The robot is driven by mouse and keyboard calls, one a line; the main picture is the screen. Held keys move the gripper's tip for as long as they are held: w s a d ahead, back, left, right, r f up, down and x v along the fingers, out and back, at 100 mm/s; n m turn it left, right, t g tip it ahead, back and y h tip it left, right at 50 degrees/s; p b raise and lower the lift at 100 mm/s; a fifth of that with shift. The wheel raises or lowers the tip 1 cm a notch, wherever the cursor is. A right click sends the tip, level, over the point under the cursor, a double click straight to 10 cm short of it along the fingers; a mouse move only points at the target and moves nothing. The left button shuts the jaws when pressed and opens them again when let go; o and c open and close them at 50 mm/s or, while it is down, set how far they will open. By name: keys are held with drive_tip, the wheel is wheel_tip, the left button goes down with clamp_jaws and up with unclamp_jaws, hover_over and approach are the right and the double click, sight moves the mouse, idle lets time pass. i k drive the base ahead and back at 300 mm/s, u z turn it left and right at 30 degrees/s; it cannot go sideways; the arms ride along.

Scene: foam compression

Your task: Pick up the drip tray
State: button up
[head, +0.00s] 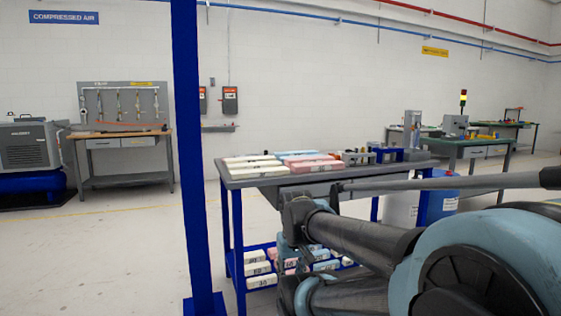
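I cannot make out a drip tray in the head view. My arm reaches in from the lower right and covers part of the workbench (237,182) and the floor beyond it. No gripper fingers show, so I cannot see whether my gripper holds anything.
The workbench carries white, blue and red foam blocks (309,160), with more blocks on its lower shelf (260,270). A blue post (188,150) stands in front at left. A compressor (30,150) and tool bench (120,133) stand behind. Floor (100,250) at left is clear.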

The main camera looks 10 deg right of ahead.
sight(265, 152)
drive_tip(key=z, duration=0.1)
drive_tip(key=i, duration=0.95)
